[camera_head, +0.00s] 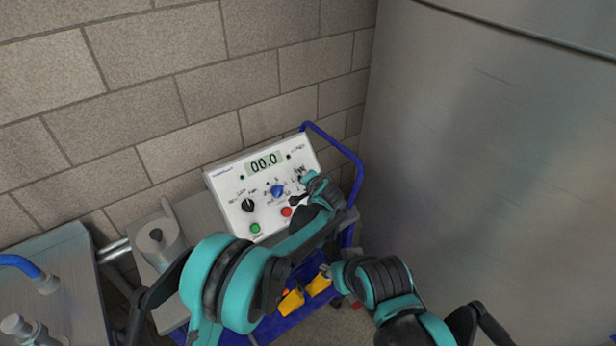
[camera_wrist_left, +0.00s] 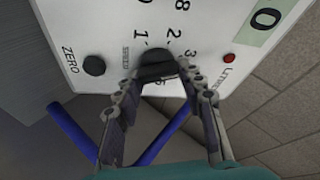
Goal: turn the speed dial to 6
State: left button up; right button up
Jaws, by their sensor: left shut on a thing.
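A white control panel (camera_head: 233,190) with a display reading 00.0 (camera_head: 264,162) leans on a cart against the wall. My left gripper (camera_head: 303,187) reaches its right side. In the left wrist view, my left gripper (camera_wrist_left: 160,78) is shut on the dark speed dial (camera_wrist_left: 156,57), one finger at each side. Scale numbers 1, 2, 3 and 8 show around the dial; the rest of the scale is partly hidden, and I cannot read the dial's pointer. My right gripper (camera_head: 329,271) is low in front of the cart, away from the panel; its jaws are too small to judge.
The panel also carries a blue knob (camera_head: 277,190), a black knob (camera_head: 248,205), a green button (camera_head: 255,228) and a red button (camera_head: 286,211). The wrist view shows a ZERO knob (camera_wrist_left: 94,65) and red limit light (camera_wrist_left: 229,58). A steel tank (camera_head: 490,150) stands right.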

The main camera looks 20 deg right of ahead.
pick_arm(q)
jog(key=m+g+p, duration=0.1)
jog(key=m, duration=0.2)
jog(key=shift+m+h, duration=0.3)
jog(key=shift+m, duration=0.1)
jog(key=m+g+p, duration=0.1)
jog(key=m, duration=0.2)
jog(key=shift+m, duration=0.3)
jog(key=m+g+p, duration=0.1)
jog(key=m, duration=0.2)
jog(key=shift+g, duration=0.3)
jog(key=m+g+p, duration=0.1)
jog(key=m, duration=0.2)
jog(key=shift+m, duration=0.3)
jog(key=m+g+y+p, duration=0.1)
jog(key=m, duration=0.2)
jog(key=shift+y, duration=0.3)
jog(key=m+y+p, duration=0.1)
jog(key=m, duration=0.2)
jog(key=shift+g, duration=0.3)
jog(key=m+y, duration=0.1)
jog(key=m, duration=0.2)
jog(key=shift+p, duration=0.35)
jog(key=shift+f+m+y, duration=0.1)
jog(key=shift+m+y, duration=0.8)
jog(key=shift+m, duration=0.9)
